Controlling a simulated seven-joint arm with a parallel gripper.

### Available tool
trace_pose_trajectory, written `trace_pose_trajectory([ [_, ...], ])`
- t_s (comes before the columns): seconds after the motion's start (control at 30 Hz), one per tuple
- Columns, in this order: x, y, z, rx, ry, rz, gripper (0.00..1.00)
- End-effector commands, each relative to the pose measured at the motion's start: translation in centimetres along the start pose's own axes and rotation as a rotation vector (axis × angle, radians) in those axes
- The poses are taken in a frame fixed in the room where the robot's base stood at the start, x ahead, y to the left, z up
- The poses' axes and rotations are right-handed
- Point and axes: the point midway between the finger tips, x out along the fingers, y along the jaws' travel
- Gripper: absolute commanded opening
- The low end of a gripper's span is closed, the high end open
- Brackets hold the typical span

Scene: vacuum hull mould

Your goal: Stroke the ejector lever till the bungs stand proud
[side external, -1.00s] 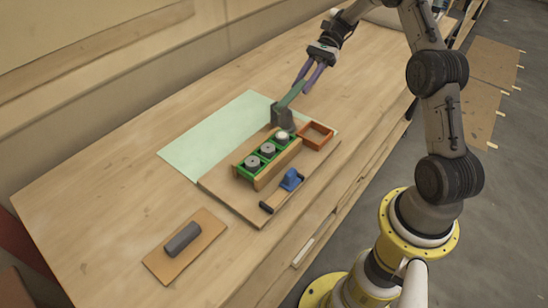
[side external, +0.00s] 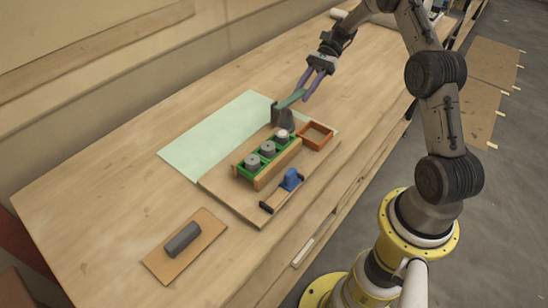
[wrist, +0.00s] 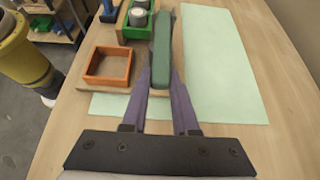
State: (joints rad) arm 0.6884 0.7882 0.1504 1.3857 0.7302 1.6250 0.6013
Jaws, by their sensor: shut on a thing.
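The ejector lever is a green bar (side external: 290,101) rising at a shallow tilt from a dark grey block (side external: 282,115) at the far end of the wooden fixture. In the wrist view the lever (wrist: 162,45) runs between my purple fingers. My gripper (side external: 304,91) is shut on its outer end. Several grey bungs, such as the near one (side external: 252,161) and middle one (side external: 268,148), stand upright in a green-edged rack. The far bung (side external: 283,134) has a pale top; a pale-topped bung shows in the wrist view (wrist: 138,16). Their lower parts are hidden in the rack.
An empty orange open box (side external: 313,145) sits beside the rack's far end. A blue piece (side external: 291,180) and a black-ended bar (side external: 266,207) lie in front. A pale green mat (side external: 205,140) lies behind. A dark cylinder (side external: 183,239) rests on a separate board at the near left.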

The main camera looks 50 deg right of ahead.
Motion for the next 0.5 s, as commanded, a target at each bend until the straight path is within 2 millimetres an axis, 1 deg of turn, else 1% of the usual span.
trace_pose_trajectory([
  [0.33,-1.2,-0.1,2.8,-0.005,-0.005,-0.001,0.00],
  [0.5,-1.5,0.0,3.5,-0.005,-0.007,0.000,0.00],
])
